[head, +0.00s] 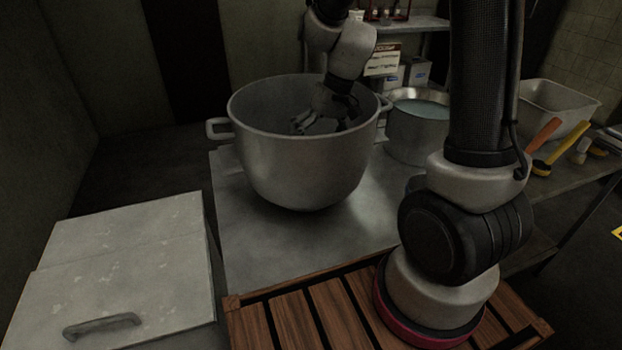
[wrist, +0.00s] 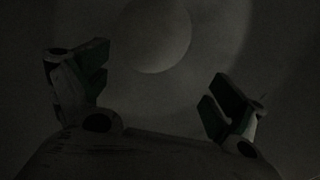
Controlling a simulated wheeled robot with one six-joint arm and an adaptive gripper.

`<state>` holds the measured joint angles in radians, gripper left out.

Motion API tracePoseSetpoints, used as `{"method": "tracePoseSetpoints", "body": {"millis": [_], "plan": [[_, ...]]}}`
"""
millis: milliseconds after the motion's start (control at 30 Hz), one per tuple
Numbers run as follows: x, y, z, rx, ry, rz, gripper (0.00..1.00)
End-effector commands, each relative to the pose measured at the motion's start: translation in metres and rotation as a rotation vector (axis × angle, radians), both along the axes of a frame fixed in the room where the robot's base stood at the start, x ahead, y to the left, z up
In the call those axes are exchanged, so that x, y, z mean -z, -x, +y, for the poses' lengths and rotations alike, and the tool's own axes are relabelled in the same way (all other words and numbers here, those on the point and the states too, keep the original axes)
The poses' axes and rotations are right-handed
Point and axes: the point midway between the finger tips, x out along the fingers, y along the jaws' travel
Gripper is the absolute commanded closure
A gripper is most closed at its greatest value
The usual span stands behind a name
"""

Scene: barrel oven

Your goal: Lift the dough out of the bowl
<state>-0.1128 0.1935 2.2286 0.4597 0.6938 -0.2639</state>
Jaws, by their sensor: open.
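The large metal bowl (head: 300,165) stands on the metal table, with a handle on each side. My gripper (head: 322,122) reaches down into it from above, with its fingers below the rim. In the dark wrist view, my gripper (wrist: 155,95) has its two fingers spread wide with nothing between them. A pale round shape, likely the dough (wrist: 150,35), lies beyond the fingertips at the top of that view, apart from them. In the head view the bowl's front wall hides the dough.
A smaller pot (head: 418,130) with pale liquid stands right of the bowl. A grey tub (head: 555,108) and brushes (head: 562,148) sit on the right-hand table. A lidded chest (head: 120,265) is at front left. The metal table (head: 260,240) is clear in front of the bowl.

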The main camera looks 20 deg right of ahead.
Motion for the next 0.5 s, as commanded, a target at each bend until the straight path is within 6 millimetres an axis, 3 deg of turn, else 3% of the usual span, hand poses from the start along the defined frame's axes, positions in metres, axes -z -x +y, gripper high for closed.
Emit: {"method": "tracePoseSetpoints", "body": {"millis": [100, 500], "plan": [[0.025, -0.001, 0.007, -0.01, -0.002, 0.039, 0.04], [0.07, 0.0, 0.023, -0.014, -0.002, 0.051, 0.04]]}}
